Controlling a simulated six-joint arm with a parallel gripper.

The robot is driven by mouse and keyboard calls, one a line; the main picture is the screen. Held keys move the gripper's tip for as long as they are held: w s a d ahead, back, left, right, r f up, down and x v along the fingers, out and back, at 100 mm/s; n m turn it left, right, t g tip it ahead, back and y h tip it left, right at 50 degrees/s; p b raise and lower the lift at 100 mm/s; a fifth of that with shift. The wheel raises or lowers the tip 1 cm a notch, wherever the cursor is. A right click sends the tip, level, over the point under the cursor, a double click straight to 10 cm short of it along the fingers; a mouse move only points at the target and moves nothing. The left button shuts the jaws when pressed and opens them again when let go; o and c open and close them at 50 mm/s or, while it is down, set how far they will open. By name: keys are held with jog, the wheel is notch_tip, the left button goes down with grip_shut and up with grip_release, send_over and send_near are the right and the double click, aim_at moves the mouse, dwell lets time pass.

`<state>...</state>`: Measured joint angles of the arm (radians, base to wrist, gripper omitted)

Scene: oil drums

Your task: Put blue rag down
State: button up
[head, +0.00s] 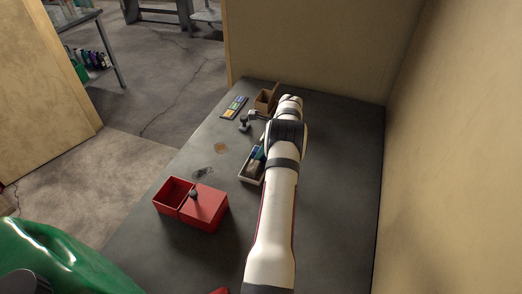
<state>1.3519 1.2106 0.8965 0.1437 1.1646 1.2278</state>
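A small blue patch (257,153) shows in a pale-rimmed tray (246,179) left of my arm. It may be the blue rag, but it is too small and too covered to be sure. My white arm reaches from the bottom of the head view toward the far end of the grey table. I cannot make out my gripper's fingers; they seem hidden by the arm. Whether they hold anything does not show.
An open red box (207,211) with a dark knob stands on the grey table (335,200) at the near left. A small brown box (265,100), a coloured card (234,107) and a dark tool (244,123) lie at the far end. Walls stand behind and right.

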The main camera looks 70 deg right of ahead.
jog(key=shift+o, duration=0.5)
jog(key=shift+r, duration=0.15)
jog(key=v, duration=1.2)
jog(key=shift+r, duration=0.1)
